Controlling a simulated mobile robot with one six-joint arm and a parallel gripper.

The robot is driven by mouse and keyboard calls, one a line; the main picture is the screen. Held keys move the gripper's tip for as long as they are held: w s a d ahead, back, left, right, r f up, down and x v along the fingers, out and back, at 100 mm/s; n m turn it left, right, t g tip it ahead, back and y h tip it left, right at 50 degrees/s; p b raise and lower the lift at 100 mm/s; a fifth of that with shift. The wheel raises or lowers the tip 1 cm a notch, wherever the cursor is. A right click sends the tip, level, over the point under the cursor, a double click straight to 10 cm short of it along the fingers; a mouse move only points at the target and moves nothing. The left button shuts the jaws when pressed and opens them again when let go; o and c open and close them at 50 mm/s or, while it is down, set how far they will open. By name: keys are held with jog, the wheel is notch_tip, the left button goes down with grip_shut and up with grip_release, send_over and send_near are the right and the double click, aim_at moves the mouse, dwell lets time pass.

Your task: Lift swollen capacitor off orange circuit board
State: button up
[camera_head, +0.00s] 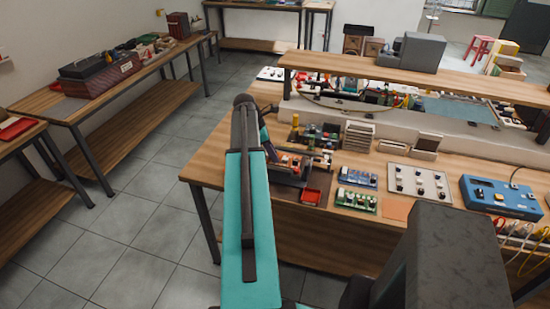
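An orange circuit board (296,161) shows in part on the near left of the wooden workbench, among dark parts. The swollen capacitor is too small to pick out, or is hidden. My teal and dark arm rises through the middle of the view and bends at its top, just left of the board. The far part of the arm runs down behind the near link toward the board. What looks like my gripper (288,176) is a dark shape beside the board. Its fingers do not show clearly, so I cannot tell whether it touches anything.
A pale panel with knobs (420,182) and a blue box with cables (500,196) stand further right. A raised wooden shelf (420,78) spans the bench's back. Floor on the left is clear.

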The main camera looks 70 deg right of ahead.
grip_shut()
jog(key=shift+r, duration=0.2)
dwell(0.4)
jog(key=shift+r+b, duration=1)
jog(key=shift+r, duration=0.6)
jog(key=shift+s+a, duration=0.3)
jog(key=shift+a, duration=0.55)
jog(key=s+a+r+b, duration=0.1)
jog(key=s+a+b, duration=0.3)
jog(key=a, duration=0.9)
jog(key=shift+s+a+r, duration=0.15)
jog(key=shift+s+r, duration=0.05)
jog(key=shift+s, duration=0.2)
jog(key=shift+r+p, duration=2.5)
